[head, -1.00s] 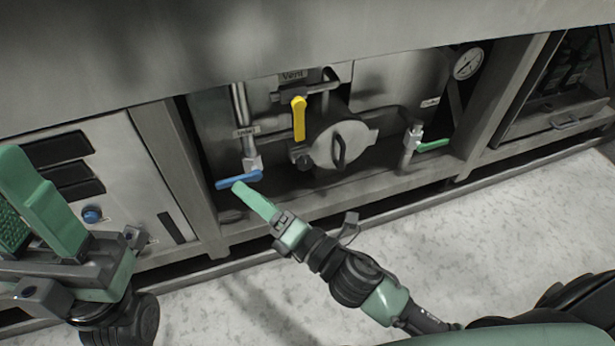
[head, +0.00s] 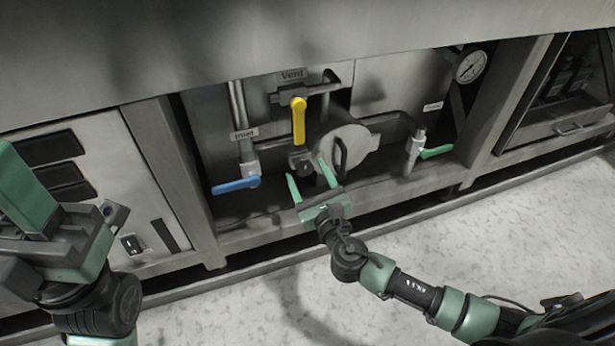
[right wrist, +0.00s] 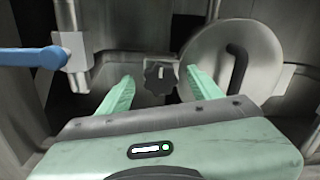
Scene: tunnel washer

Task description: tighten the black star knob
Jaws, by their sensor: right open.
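The black star knob (right wrist: 160,78) shows in the right wrist view between my right gripper's two green fingers, beyond their tips. In the head view it is a small dark knob (head: 305,167) below the yellow lever, left of the round cover. My right gripper (head: 307,172) is open and empty, one finger on each side of the knob's line; I cannot tell whether either touches it. My left gripper (head: 28,180) is at the left edge of the head view, partly cut off, away from the knob.
A round cover (head: 355,150) with a black handle is close right of the knob. The yellow Vent lever (head: 299,122) hangs above. The blue Inlet lever (head: 236,185) is at left, a green lever (head: 436,152) at right. A frame rail runs below.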

